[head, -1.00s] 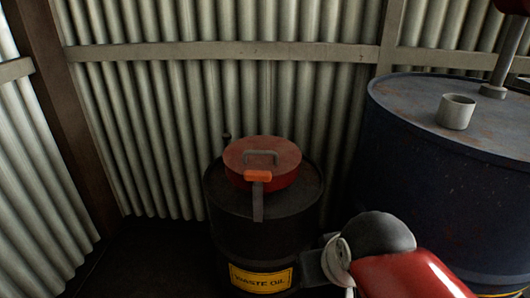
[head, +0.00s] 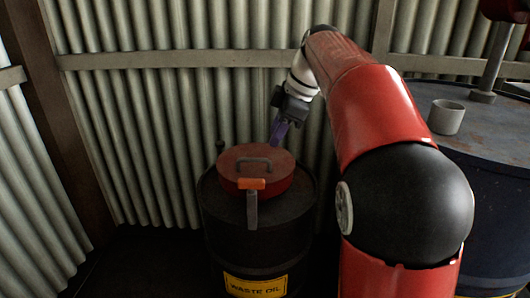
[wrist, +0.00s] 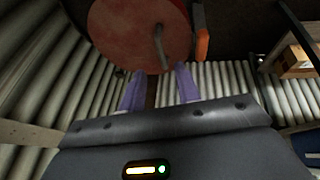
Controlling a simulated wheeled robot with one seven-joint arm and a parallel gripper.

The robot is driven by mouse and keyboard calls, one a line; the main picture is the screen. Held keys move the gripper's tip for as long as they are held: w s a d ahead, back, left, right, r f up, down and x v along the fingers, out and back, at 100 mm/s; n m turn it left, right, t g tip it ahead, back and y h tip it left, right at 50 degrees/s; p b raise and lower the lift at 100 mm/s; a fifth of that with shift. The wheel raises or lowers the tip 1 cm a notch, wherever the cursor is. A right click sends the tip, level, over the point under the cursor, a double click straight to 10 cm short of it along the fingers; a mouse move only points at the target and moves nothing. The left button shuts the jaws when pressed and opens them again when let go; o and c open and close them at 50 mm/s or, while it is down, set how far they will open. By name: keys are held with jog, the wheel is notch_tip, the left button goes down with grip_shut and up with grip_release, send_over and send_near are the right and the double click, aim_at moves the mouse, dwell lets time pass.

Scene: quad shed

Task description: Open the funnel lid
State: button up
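The funnel lid (head: 240,165) is a round red disc with a grey handle (head: 254,161) on top, lying closed on the funnel on a black drum. An orange-tipped lever (head: 251,184) sticks out at its front. My gripper (head: 279,131) hangs above and behind the lid's right side, apart from it. In the wrist view the lid (wrist: 115,28) fills the top, with its handle (wrist: 159,45) just beyond the fingers and the orange tip (wrist: 202,45) to the right. My purple fingers (wrist: 160,88) are spread with nothing between them.
The black drum (head: 225,228) bears a yellow waste oil label (head: 255,287). Corrugated walls (head: 130,130) stand close behind and to the left. A large blue drum (head: 492,190) with a grey cup (head: 446,117) stands at the right.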

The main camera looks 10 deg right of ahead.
jog(key=x, duration=0.7)
jog(key=shift+f+b, duration=0.25)
jog(key=shift+b, duration=0.15)
grip_shut()
